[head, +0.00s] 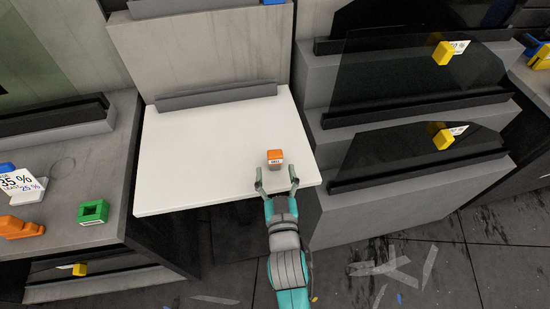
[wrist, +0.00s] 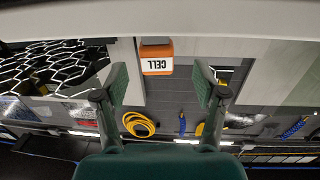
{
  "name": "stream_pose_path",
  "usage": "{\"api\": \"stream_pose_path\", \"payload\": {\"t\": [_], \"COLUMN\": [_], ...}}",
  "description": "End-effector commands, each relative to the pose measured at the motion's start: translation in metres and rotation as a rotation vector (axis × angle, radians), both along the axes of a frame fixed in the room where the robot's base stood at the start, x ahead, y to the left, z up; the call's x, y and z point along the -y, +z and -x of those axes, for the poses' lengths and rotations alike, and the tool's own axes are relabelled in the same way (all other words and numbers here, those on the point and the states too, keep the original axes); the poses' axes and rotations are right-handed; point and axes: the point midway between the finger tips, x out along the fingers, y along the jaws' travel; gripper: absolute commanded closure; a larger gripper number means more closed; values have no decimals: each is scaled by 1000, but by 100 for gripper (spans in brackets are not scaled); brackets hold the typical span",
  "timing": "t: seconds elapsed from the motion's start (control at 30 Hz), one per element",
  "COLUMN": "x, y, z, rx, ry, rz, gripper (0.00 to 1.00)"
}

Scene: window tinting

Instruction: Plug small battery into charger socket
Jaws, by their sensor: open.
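A small orange battery (head: 275,155) with a light label stands on the white table near its front right. In the wrist view the battery (wrist: 156,52) reads "CELL" and appears upside down, ahead of and between the fingers. My gripper (head: 277,179) is open and empty at the table's front edge, just short of the battery and not visibly touching it. Both fingers of my gripper (wrist: 160,84) show apart in the wrist view. A green block with a square opening (head: 93,211), which looks like the charger socket, sits on the grey counter at the left.
The white table (head: 200,150) is otherwise bare, with a grey ledge (head: 217,96) at its back. An orange object (head: 20,227) and a 35 % sign (head: 18,182) stand on the left counter. Dark tinted panes (head: 420,80) on stepped racks stand at the right.

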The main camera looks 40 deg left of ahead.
Motion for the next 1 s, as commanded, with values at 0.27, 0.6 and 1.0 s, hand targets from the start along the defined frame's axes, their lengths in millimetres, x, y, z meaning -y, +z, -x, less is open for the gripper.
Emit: {"api": "stream_pose_path", "payload": {"t": [0.27, 0.6, 1.0], "x": [-19, -34, -33], "y": [5, 4, 4], "z": [-25, -40, -40], "rx": [2, 0, 1], "ry": [-1, 0, 0], "rz": [-1, 0, 1], "gripper": [29, 29, 94]}}
